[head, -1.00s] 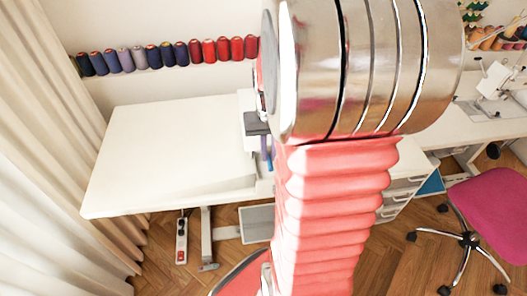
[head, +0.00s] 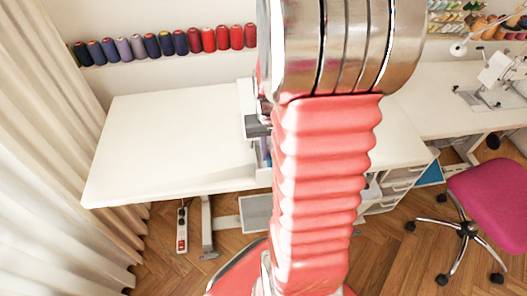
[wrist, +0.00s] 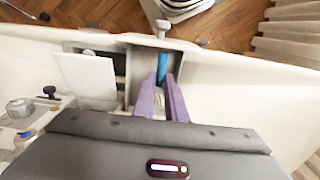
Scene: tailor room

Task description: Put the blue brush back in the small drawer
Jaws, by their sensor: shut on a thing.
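My gripper (wrist: 161,80) shows two purple fingers in the wrist view, closed on the blue brush (wrist: 162,67). The brush sticks out past the fingertips, over or inside the open small drawer (wrist: 180,62); I cannot tell whether it touches the drawer bottom. The drawer is a narrow pale box with a round knob (wrist: 162,26) at its far end. In the head view my gripper (head: 264,150) is partly seen at the table's front edge, largely hidden by my arm. The brush is not clear there.
A white panel (wrist: 85,75) lies beside the drawer in the wrist view. The white table (head: 165,150) is clear on its left part. Several thread spools (head: 165,44) line the back wall. A magenta chair (head: 492,203) and a sewing machine (head: 495,80) are at right.

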